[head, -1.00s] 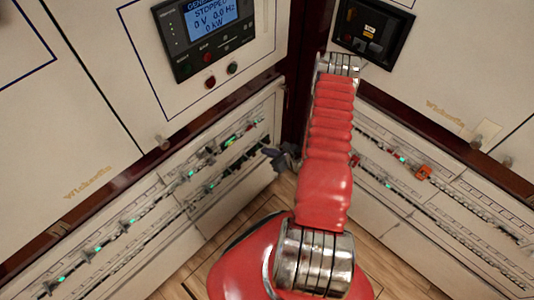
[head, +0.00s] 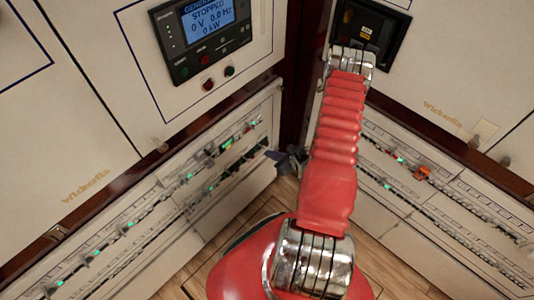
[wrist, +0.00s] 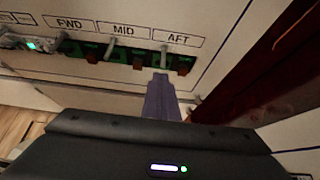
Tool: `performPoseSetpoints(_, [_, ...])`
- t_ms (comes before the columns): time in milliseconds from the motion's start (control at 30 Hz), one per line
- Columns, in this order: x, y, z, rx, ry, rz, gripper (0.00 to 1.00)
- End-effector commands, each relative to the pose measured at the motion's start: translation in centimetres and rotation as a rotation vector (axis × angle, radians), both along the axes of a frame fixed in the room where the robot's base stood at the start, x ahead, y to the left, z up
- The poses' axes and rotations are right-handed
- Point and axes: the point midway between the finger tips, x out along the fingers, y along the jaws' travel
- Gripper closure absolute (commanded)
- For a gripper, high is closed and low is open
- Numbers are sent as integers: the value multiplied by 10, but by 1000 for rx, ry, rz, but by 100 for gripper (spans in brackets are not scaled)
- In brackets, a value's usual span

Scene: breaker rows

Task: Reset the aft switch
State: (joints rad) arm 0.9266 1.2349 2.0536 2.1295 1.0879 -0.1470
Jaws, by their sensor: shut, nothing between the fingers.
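The AFT switch shows in the wrist view under the AFT label (wrist: 178,39). It has a thin grey lever (wrist: 163,57) with a red-brown block (wrist: 185,66) to its right. In the head view my gripper (head: 283,157) is a small dark shape near the panel corner, partly hidden by my arm.
A display panel (head: 207,25) reading STOPPED is on the left cabinet, with red and green buttons below. Breaker rows (head: 130,223) with green lights run along the left wall. The right wall has breaker rows and an orange piece (head: 422,172). A dark red corner post (wrist: 260,60) stands right of the AFT switch.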

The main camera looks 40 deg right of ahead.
Motion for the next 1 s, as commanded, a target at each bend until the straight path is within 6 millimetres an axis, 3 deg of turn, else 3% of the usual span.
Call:
performPoseSetpoints(600, [-75,-13,47,0,1,-2,100])
performPoseSetpoints(1000, [-86,-13,53,0,1,1,100])
